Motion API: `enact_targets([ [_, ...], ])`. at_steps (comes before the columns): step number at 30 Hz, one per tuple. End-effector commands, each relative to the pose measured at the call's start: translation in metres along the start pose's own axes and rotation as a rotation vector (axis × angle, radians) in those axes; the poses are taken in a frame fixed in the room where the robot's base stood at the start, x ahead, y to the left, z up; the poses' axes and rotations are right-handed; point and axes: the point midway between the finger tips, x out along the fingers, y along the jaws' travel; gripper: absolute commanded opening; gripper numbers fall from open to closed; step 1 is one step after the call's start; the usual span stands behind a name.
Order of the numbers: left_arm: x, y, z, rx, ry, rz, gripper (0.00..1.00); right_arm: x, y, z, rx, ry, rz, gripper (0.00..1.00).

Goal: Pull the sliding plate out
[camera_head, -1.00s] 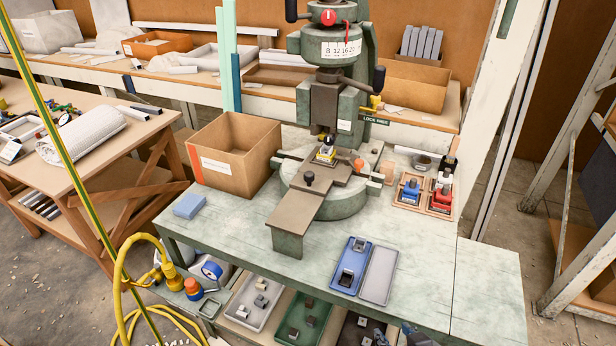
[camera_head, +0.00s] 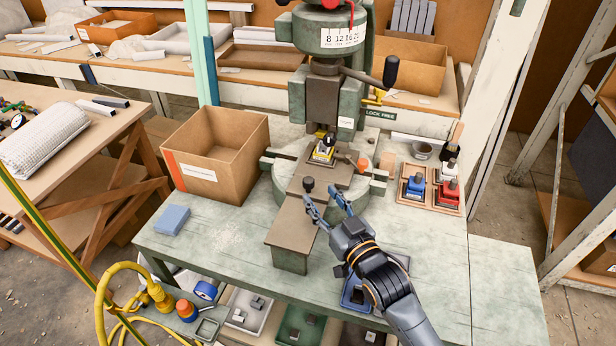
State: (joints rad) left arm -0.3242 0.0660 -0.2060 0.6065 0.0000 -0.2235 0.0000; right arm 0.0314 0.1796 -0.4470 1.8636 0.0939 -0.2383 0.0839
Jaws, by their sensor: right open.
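The fly press (camera_head: 323,95) stands at the back of the green workbench. Its brown sliding plate (camera_head: 293,228) lies on a channel that runs from the round base toward the bench's front. A small dark knob (camera_head: 308,184) stands up on the plate. A fixture with yellow and metal parts (camera_head: 322,152) sits at the plate's far end, under the ram. My right gripper (camera_head: 323,199) is open and empty, close to the knob on its near right side. Whether a finger touches the knob I cannot tell. My left gripper is out of view.
A cardboard box (camera_head: 217,155) stands left of the press. A blue block (camera_head: 172,220) lies at the bench's left front. Red and blue tools in wooden holders (camera_head: 430,190) stand at the right. My right arm partly covers the blue tray (camera_head: 352,294).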

Motion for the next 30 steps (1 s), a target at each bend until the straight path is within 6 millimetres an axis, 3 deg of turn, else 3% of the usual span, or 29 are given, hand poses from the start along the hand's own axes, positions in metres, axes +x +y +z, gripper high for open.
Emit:
enact_targets([
  [4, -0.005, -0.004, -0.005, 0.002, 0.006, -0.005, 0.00, 0.033, 0.000, -0.002, 0.001, 0.000, 0.000, 0.48],
  [9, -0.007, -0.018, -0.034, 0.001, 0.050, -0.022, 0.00, 0.057, 0.000, 0.000, 0.001, -0.001, 0.000, 0.48],
  [14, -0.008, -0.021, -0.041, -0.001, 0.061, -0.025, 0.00, 0.068, 0.000, 0.000, 0.000, -0.002, 0.000, 0.48],
  [23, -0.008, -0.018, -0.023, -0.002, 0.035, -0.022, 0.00, 0.070, 0.000, 0.001, 0.000, -0.002, 0.000, 0.48],
  [30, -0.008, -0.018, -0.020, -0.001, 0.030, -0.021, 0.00, 0.070, 0.000, 0.001, 0.000, -0.002, 0.000, 0.03],
])
